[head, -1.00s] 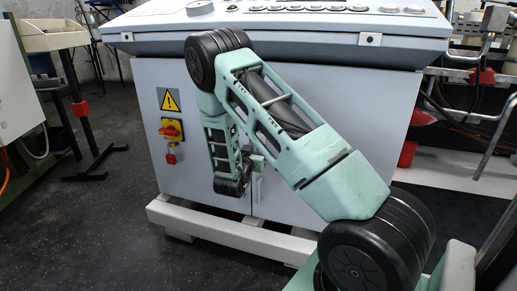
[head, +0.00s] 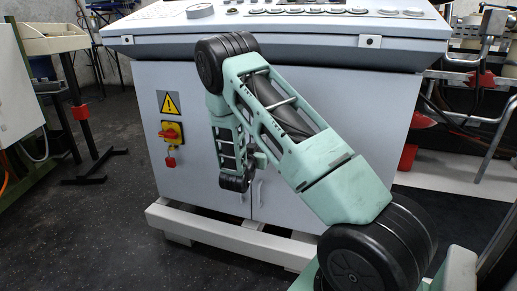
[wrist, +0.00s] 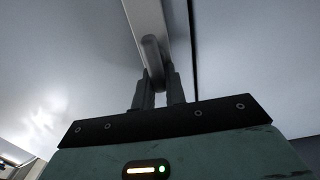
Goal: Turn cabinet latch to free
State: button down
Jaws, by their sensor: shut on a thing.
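The latch (wrist: 153,58) is a grey metal lever on a long pale plate on the cabinet front, just left of the dark door seam in the wrist view. My gripper (wrist: 158,82) is shut on the latch, with one dark finger on either side of the lever's lower end. In the head view, the grey cabinet (head: 300,125) stands under a sloped control panel. My arm reaches down in front of its left door and hides my fingertips. The held latch cannot be made out clearly there.
A second small handle (head: 259,193) is on the right door, close beside my wrist. A red and yellow switch (head: 171,132) and a warning sign (head: 169,103) are on the left. The cabinet stands on a white base frame (head: 220,233).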

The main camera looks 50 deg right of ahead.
jog(key=m+b, duration=0.5)
jog(key=m, duration=0.1)
jog(key=s+f+m+b, duration=0.1)
jog(key=m+b, duration=0.4)
jog(key=s+f+m+b, duration=0.1)
jog(key=m+b, duration=0.5)
jog(key=shift+d+f+m, duration=0.25)
jog(key=shift+d+m, duration=0.05)
jog(key=shift+d, duration=0.05)
dwell(0.4)
jog(key=c, duration=1.4)
grip_release()
jog(key=shift+r, duration=0.1)
jog(key=shift+c, duration=0.2)
jog(key=p+v, duration=0.4)
jog(key=v, duration=1.3)
jog(key=shift+a+p, duration=0.2)
jog(key=shift+p, duration=0.15)
